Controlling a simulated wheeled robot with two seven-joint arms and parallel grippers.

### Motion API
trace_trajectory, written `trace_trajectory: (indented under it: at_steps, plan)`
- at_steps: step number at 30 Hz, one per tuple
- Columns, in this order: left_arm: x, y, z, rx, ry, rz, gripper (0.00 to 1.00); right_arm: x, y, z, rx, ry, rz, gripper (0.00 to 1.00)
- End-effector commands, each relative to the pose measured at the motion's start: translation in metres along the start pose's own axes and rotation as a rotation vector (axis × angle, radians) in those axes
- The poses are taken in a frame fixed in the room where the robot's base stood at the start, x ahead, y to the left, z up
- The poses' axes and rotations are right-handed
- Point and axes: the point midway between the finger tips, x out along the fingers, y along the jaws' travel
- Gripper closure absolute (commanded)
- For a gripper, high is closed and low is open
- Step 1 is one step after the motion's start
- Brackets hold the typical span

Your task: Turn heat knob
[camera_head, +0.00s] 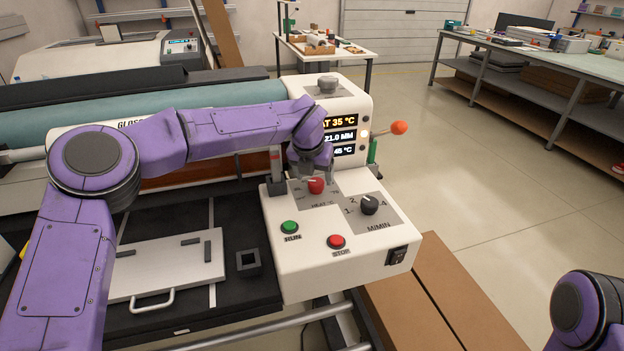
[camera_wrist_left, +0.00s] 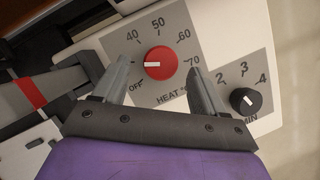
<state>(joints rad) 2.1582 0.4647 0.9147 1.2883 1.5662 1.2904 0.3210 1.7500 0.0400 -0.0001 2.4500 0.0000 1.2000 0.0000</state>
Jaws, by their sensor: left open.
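The red heat knob (camera_head: 316,185) sits on the white control box, on a grey dial plate marked OFF to 70. In the left wrist view the heat knob (camera_wrist_left: 158,62) shows between my fingers, its white pointer lying level toward the OFF side. My left gripper (camera_head: 312,170) is open just above it, one finger on each side; it also shows in the left wrist view (camera_wrist_left: 160,80). I cannot tell if either finger touches the knob. The display (camera_head: 340,121) reads HEAT 35 °C, partly hidden by my arm. My right gripper is out of view.
A black M/MIN knob (camera_head: 369,204) is right of the heat knob. A green RUN button (camera_head: 289,227), red STOP button (camera_head: 336,241) and black switch (camera_head: 396,256) sit nearer. An orange-balled lever (camera_head: 399,127) sticks out at the right. A white handled plate (camera_head: 165,268) lies left.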

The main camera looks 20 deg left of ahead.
Motion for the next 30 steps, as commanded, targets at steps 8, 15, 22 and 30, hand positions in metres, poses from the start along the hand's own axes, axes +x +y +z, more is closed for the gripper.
trace_trajectory:
  at_steps: [8, 15, 22, 30]
  plan:
    - [-0.064, 0.002, -0.001, -0.003, -0.004, -0.001, 0.29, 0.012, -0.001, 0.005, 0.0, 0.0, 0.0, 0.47]
    - [-0.083, 0.003, -0.001, -0.002, -0.001, -0.001, 0.29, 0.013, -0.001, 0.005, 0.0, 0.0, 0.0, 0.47]
    - [-0.083, 0.002, -0.001, -0.002, -0.001, -0.001, 0.29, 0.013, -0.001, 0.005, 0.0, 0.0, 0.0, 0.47]
    - [-0.082, -0.001, 0.0, 0.003, -0.001, -0.003, 0.29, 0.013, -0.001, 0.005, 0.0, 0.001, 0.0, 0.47]
